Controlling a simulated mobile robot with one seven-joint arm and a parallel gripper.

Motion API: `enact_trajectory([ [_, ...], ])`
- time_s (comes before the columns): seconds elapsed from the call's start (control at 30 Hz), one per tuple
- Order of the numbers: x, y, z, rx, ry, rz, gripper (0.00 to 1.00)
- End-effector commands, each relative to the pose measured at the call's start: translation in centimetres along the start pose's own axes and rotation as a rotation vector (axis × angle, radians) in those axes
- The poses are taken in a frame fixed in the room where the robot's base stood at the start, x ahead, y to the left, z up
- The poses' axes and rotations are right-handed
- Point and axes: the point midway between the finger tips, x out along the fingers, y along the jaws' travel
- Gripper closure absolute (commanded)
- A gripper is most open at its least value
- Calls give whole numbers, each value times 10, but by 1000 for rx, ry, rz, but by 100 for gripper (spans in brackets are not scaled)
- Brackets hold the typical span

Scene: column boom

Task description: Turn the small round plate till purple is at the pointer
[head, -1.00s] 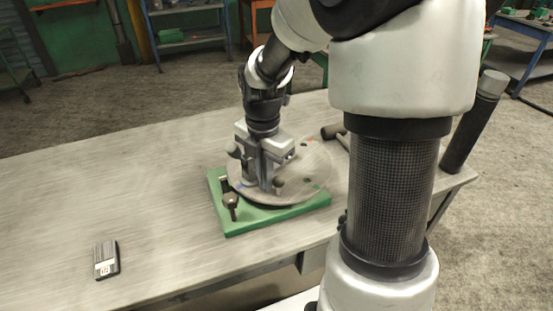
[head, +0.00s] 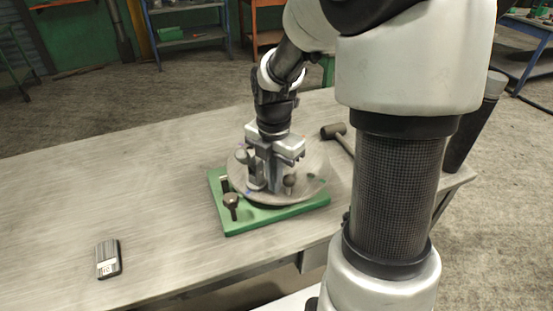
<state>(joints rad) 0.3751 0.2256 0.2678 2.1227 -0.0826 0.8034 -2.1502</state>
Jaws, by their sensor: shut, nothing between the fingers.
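The small round plate (head: 312,167) is grey and lies on a green base (head: 287,217) on the table. Small colour marks show near its rim: a purple one (head: 243,147) at the back left, a blue one (head: 248,192) at the front left and a green one (head: 322,178) at the right. Two knobbed pegs stand on the plate, one at the left (head: 240,157) and one at the front (head: 289,181). My gripper (head: 264,187) points down over the plate between these pegs, shut and empty; contact is unclear. It hides the plate's middle. I cannot clearly make out the pointer.
A dark knobbed post (head: 231,203) stands at the base's front left corner. A hammer (head: 335,133) lies behind the plate, partly hidden by my arm. A small dark device (head: 108,259) lies at the table's front left. The table's left side is mostly clear.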

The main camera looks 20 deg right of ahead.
Motion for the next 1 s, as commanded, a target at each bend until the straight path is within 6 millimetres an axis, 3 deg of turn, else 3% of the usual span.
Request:
enact_trajectory([
  [1.0,0,-14,11,0,0,1,100],
])
